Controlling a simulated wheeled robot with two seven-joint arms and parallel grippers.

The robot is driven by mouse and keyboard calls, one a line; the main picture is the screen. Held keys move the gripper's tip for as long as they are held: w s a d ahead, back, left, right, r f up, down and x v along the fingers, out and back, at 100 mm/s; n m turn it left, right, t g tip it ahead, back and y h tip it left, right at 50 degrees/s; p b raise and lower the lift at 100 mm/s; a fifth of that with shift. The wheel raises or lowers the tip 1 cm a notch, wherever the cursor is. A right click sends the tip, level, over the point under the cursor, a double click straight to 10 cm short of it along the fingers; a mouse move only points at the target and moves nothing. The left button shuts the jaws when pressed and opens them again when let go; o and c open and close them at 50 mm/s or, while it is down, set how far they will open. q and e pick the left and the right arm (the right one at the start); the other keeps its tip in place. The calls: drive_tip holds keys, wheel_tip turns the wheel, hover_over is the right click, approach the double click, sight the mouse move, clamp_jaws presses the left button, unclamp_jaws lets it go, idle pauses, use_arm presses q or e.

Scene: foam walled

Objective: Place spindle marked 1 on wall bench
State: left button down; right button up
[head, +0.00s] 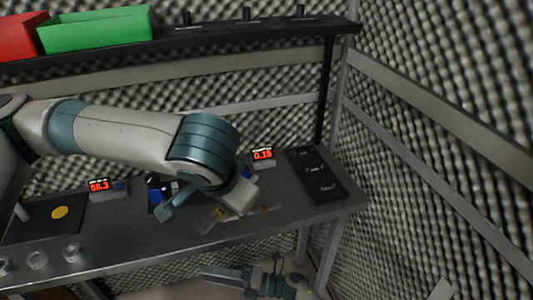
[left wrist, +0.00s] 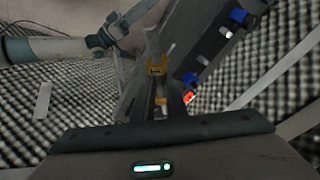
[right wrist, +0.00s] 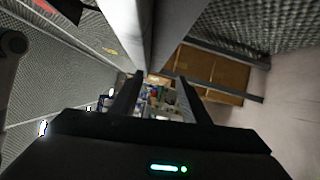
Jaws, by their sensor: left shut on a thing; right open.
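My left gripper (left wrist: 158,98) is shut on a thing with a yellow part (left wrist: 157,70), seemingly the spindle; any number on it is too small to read. In the head view the left arm comes down over the wall bench (head: 140,243), and the left gripper (head: 238,214) is low over its front edge, near two small yellow patches. Whether the spindle touches the bench cannot be told. My right gripper (head: 238,277) is below the bench, away from it. In the right wrist view its fingers (right wrist: 158,100) are apart with nothing held between them.
A black panel with small marks (head: 318,175) lies at the bench's right end. A red-digit display (head: 263,156) stands beside it, another (head: 105,188) farther left. Small rings (head: 71,253) stand at the front left. An upper shelf (head: 220,38) carries a green bin (head: 97,30). Foam walls enclose the corner.

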drive_tip(key=s+a+r+n+g+h, duration=0.4)
drive_tip(key=s+r+n+g, duration=0.4)
drive_tip(key=n, duration=0.6)
drive_tip(key=w+r+m+t+y, duration=0.1)
drive_tip(key=w+r+m+y, duration=0.1)
drive_tip(key=w+r, duration=0.55)
drive_tip(key=w+r+m+t+y, duration=0.15)
drive_tip(key=w+r, duration=0.35)
drive_tip(key=r, duration=0.6)
drive_tip(key=w+r+m+t+y, duration=0.1)
drive_tip(key=w+r+m+y, duration=0.2)
drive_tip(key=w+r, duration=0.5)
drive_tip(key=s+d+r+n+h, duration=0.6)
drive_tip(key=d+r+n, duration=0.2)
drive_tip(key=r, duration=0.2)
drive_tip(key=s+d+r+n+h, duration=0.6)
drive_tip(key=d+r+n, duration=0.2)
drive_tip(key=r+n, duration=0.15)
drive_tip(key=s+d+f+n+t+h, duration=0.2)
drive_tip(key=d+f+n+t+h, duration=0.1)
drive_tip(key=f, duration=0.6)
drive_tip(key=shift+s+d+n+t+h, duration=0.2)
drive_tip(key=shift+n+t+h, duration=0.45)
drive_tip(key=shift+n, duration=0.25)
drive_tip(key=shift+a, duration=0.1)
drive_tip(key=shift+x, duration=6)
